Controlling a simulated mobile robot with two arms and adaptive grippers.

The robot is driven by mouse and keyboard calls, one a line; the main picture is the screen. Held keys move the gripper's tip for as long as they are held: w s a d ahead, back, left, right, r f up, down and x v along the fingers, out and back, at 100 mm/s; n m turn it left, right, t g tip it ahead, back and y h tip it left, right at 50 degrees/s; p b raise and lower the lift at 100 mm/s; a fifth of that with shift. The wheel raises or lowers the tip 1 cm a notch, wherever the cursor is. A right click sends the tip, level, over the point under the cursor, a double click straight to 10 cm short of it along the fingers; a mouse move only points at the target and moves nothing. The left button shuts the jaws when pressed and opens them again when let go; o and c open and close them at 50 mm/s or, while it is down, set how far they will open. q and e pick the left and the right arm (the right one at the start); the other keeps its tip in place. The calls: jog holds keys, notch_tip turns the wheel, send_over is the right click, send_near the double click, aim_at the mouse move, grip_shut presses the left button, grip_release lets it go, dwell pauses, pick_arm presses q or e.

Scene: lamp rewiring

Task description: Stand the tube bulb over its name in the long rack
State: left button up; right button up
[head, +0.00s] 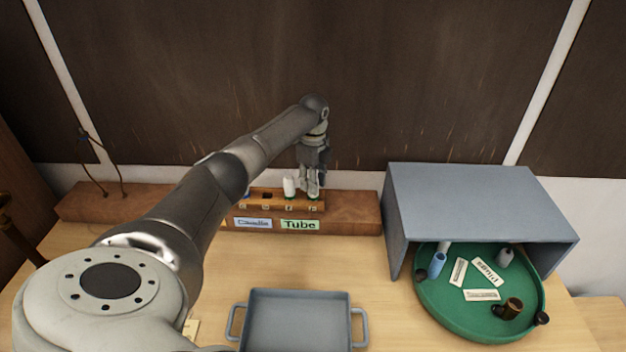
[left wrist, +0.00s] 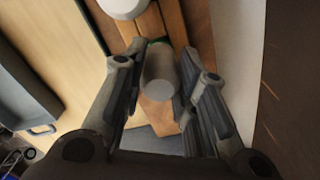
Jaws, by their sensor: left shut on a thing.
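The long rack (head: 268,207) is a wooden block with holes along its top, on a wooden ledge at the back. Below it are a green name card reading "Tube" (head: 300,225) and a blue card that seems to read "Candle" (head: 252,223). My left gripper (head: 312,193) is shut on a pale grey-white cylinder (left wrist: 159,75), seemingly the tube bulb, at the rack's right end, above the right part of the Tube card. Its lower end is hidden, so I cannot tell whether it is seated. A white bulb (head: 289,186) stands just left of the gripper. My right gripper is out of view.
A grey open-fronted box (head: 480,200) stands at the right, partly over a green round tray (head: 440,318) holding cards, a blue cylinder (head: 437,264), a grey bulb (head: 505,257) and a brown piece (head: 512,308). A grey handled tray (head: 296,325) lies in front. Bare table separates it from the rack.

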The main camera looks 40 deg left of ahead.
pick_arm(q)
jog(key=o, duration=1)
notch_tip(320, 180, up, 12)
jog(key=shift+f, duration=0.1)
